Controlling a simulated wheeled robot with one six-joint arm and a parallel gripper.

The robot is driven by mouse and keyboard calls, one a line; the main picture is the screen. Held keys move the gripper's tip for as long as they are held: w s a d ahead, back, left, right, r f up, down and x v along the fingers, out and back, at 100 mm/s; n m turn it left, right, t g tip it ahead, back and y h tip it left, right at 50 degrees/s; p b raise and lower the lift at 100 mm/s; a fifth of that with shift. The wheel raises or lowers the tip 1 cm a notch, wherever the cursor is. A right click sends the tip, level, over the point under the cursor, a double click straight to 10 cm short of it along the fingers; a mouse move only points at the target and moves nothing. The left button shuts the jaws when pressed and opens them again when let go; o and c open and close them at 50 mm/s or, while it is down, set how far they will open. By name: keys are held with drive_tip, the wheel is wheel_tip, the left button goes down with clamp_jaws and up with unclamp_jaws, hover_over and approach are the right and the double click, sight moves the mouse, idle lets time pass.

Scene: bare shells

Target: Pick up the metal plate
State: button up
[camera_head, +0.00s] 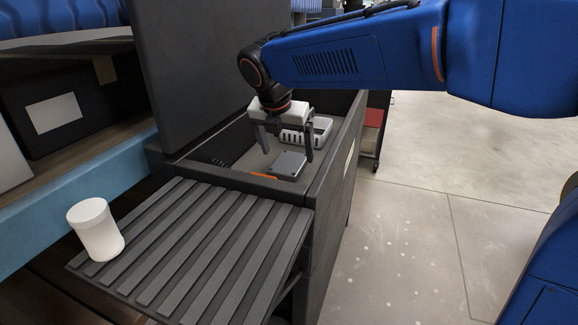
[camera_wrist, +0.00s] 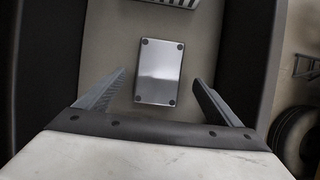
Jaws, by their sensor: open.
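The metal plate (camera_head: 287,164) is a small grey rectangle lying on the floor of a dark open bin (camera_head: 325,177). In the wrist view the plate (camera_wrist: 159,72) is shiny, with a dark round spot at each corner, and lies ahead of the fingers, between their lines. My gripper (camera_head: 287,150) is open and empty, pointing down into the bin. In the wrist view its two fingers (camera_wrist: 160,83) stand apart on either side of the plate's near end. I see no contact with the plate.
A white slotted basket (camera_head: 318,131) lies in the bin beyond the plate; its edge shows in the wrist view (camera_wrist: 165,3). An orange item (camera_head: 263,176) lies near the plate. A slatted shelf (camera_head: 190,250) in front carries a white jar (camera_head: 96,230). A tall dark panel (camera_head: 200,70) rises at the left.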

sight(289, 162)
drive_tip(key=x, duration=0.4)
drive_tip(key=shift+a, duration=0.1)
drive_tip(key=c, duration=1.5)
